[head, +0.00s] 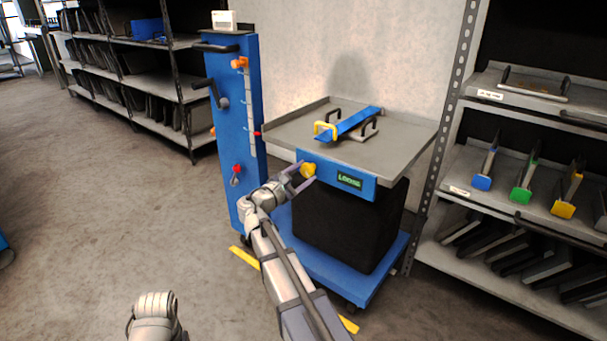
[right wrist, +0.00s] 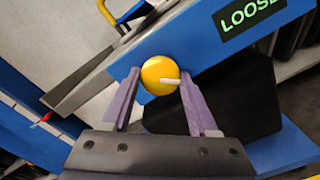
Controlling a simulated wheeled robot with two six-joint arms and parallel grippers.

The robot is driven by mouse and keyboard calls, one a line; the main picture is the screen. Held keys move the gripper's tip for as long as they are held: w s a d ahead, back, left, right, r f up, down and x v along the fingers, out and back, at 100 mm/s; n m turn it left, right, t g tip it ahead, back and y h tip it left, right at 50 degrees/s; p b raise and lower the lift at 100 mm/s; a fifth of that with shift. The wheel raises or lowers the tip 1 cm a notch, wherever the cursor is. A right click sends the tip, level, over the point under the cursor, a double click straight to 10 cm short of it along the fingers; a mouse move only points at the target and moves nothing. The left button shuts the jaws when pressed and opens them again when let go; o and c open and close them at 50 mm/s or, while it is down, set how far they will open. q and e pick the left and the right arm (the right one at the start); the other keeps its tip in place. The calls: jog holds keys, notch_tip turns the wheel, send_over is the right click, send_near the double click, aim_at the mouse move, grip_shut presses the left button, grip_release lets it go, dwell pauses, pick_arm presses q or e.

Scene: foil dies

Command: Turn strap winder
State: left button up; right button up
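The strap winder's round yellow knob (head: 308,169) is on the front of a blue panel (head: 328,173) below the grey tabletop. The knob (right wrist: 160,76) has a white mark pointing right in the right wrist view. A green display (head: 349,180) beside it reads LOOSE. My right gripper (head: 307,173) has its fingers on either side of the knob. In the right wrist view the fingertips of this gripper (right wrist: 160,73) lie close against both edges of the knob and look shut on it.
A blue piece (head: 358,121) with yellow and dark handles lies on the grey tabletop (head: 400,140). The table stands on a blue wheeled base (head: 345,286). A blue post (head: 240,130) with hooks is left of it. Shelves with colored-handled tools stand at right. Floor at left is clear.

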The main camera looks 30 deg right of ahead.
jog(key=c, duration=0.8)
jog(key=shift+m, duration=3.4)
jog(key=o, duration=1.4)
jog(key=shift+c, duration=0.2)
jog(key=v, duration=0.8)
